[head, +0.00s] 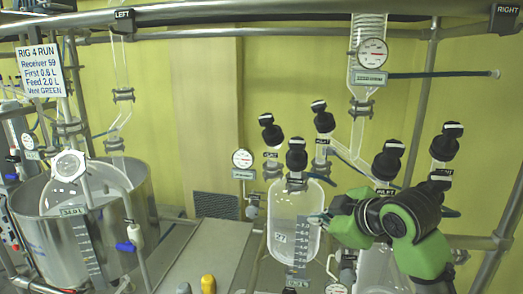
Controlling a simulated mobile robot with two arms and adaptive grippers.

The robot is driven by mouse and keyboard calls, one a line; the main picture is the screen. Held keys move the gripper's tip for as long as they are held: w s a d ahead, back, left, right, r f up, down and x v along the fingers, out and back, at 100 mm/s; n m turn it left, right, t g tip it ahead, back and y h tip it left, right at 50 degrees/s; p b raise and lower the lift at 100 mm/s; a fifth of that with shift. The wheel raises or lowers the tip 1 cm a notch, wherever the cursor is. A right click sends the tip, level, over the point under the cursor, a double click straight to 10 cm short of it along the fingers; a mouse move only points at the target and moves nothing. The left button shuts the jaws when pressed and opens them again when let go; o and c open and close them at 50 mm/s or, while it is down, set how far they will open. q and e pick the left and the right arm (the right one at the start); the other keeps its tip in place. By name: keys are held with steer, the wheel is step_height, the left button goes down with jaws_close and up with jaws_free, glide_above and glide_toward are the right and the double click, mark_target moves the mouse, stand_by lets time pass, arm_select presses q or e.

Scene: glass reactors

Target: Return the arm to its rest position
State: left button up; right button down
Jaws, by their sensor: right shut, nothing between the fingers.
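My right arm, green and black, comes in from the lower right. Its gripper (322,217) points left, in front of the right side of a clear glass vessel (283,228) with a printed scale. The gripper is shut and empty; its fingertips are small and hard to make out. I cannot tell whether they touch the vessel. The arm hides part of a second glass vessel (380,272) at the lower right. My left gripper is not in view.
Black-capped valves (296,155) stand above the vessels. A metal post (425,90) rises behind the arm. A large steel pot (50,240) stands at left, and a grey panel (205,250) lies between. Yellow (208,283) and blue knobs stick up at the bottom.

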steer(key=s+d+f+m+g+h, duration=0.15)
steer(key=s+f, duration=0.25)
steer(key=f, duration=0.4)
steer(key=s+f+m+g, duration=0.15)
steer(key=s+f, duration=0.25)
steer(key=f, duration=0.5)
steer(key=s+d+f+m+g+h, duration=0.1)
steer(key=s+d+f+m, duration=0.15)
steer(key=s+f, duration=0.5)
steer(key=s+d+f+m+g+h, duration=0.1)
steer(key=s+d+f+m+g, duration=0.3)
steer(key=s, duration=0.7)
steer(key=s+f+m+t+h, duration=0.1)
steer(key=s+f+m, duration=0.1)
steer(key=s+f, duration=0.6)
step_height(320, 180, down, 29)
steer(key=s+g+b, duration=0.1)
steer(key=s+b, duration=0.1)
steer(key=b, duration=0.3)
steer(key=s+d+f+b, duration=0.1)
steer(key=s+f+b, duration=0.1)
steer(key=s+f, duration=0.7)
steer(key=s+d+f+g+b, duration=0.1)
steer(key=s+f+b, duration=0.1)
steer(key=s+f, duration=0.6)
step_height(320, 180, down, 4)
steer(key=shift+s+d+f+n, duration=0.1)
steer(key=shift+s+d+n, duration=0.15)
steer(key=shift+s+n, duration=0.15)
